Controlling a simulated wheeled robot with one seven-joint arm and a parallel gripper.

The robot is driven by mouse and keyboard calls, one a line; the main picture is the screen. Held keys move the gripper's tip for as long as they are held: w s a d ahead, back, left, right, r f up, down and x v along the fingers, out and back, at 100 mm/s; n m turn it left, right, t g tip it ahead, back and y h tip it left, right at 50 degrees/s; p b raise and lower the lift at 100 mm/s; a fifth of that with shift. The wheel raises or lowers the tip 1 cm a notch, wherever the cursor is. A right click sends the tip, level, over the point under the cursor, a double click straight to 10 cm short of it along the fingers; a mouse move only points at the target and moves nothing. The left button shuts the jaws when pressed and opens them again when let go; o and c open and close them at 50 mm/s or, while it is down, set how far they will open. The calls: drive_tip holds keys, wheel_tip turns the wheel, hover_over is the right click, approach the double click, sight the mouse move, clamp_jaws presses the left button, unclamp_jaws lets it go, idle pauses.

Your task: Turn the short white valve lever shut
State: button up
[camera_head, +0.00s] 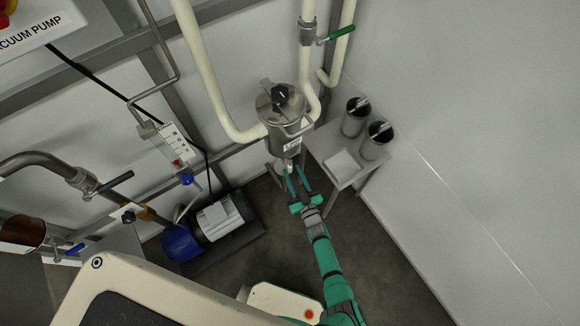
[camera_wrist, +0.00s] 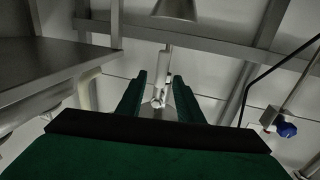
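The steel tank (camera_head: 288,125) stands at the centre of the head view, with a small white valve part (camera_head: 289,165) under its bottom. In the wrist view its cone-shaped underside (camera_wrist: 176,10) is at the top, and the pale valve piece (camera_wrist: 163,75) hangs below it. My gripper (camera_head: 296,172) reaches up to the valve from below, its two green fingers apart. In the wrist view my gripper (camera_wrist: 159,92) has one finger on each side of the valve piece, with visible gaps. The lever's exact angle is too small to tell.
A small steel table (camera_head: 342,170) with two metal cups (camera_head: 355,117) (camera_head: 376,140) stands right of the tank. A blue pump (camera_head: 183,242) is on the floor at left. White pipes (camera_head: 207,70) run beside the tank. A green-handled valve (camera_head: 341,33) is above.

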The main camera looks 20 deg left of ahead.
sight(291, 169)
drive_tip(key=shift+x, duration=1.85)
drive_tip(key=shift+c, duration=0.6)
clamp_jaws()
